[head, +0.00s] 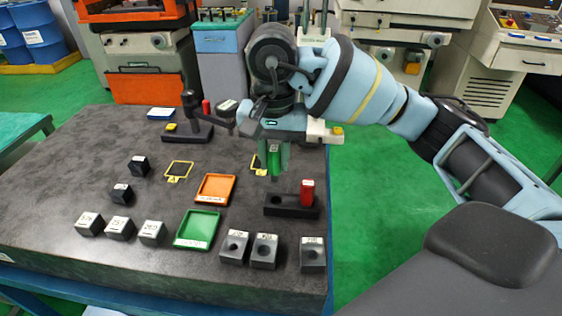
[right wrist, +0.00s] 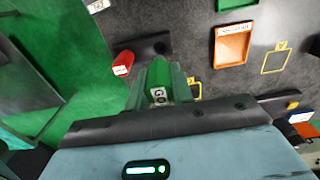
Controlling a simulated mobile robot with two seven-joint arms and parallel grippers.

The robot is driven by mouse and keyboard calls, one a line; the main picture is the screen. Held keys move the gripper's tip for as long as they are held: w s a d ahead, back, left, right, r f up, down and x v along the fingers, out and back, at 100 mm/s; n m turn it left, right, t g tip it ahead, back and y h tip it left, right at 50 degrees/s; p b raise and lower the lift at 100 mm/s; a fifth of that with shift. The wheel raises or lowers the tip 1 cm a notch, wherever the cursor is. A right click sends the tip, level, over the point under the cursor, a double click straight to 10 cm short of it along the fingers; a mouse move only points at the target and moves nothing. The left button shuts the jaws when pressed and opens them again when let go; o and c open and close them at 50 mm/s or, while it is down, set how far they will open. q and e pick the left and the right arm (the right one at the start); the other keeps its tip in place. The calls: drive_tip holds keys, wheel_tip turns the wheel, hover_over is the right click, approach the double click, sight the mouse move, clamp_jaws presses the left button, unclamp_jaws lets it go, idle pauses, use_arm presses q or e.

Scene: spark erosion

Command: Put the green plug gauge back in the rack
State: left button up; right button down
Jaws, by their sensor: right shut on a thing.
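My right gripper (head: 275,152) is shut on the green plug gauge (head: 274,163) and holds it above the table, behind the rack. In the right wrist view the green plug gauge (right wrist: 158,85), with a pale label on it, stands between the fingers. The rack (head: 283,209) is a low black block near the table's right edge. A red plug gauge (head: 307,193) stands upright in its right end. In the right wrist view the rack (right wrist: 147,46) shows an empty hole beside the red gauge (right wrist: 122,64). My left gripper is not in view.
An orange tray (head: 215,188) and a green tray (head: 197,230) lie left of the rack. Several grey blocks (head: 264,251) stand along the front of the dark table (head: 60,200). A black stand (head: 188,130) is at the back. A yellow-framed marking (head: 179,169) is left.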

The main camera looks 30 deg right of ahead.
sight(276, 179)
drive_tip(key=shift+d, duration=0.25)
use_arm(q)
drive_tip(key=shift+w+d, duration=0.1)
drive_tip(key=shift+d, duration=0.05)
use_arm(e)
drive_tip(key=shift+r, duration=0.1)
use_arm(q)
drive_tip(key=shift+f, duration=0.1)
use_arm(e)
drive_tip(key=shift+a, duration=0.1)
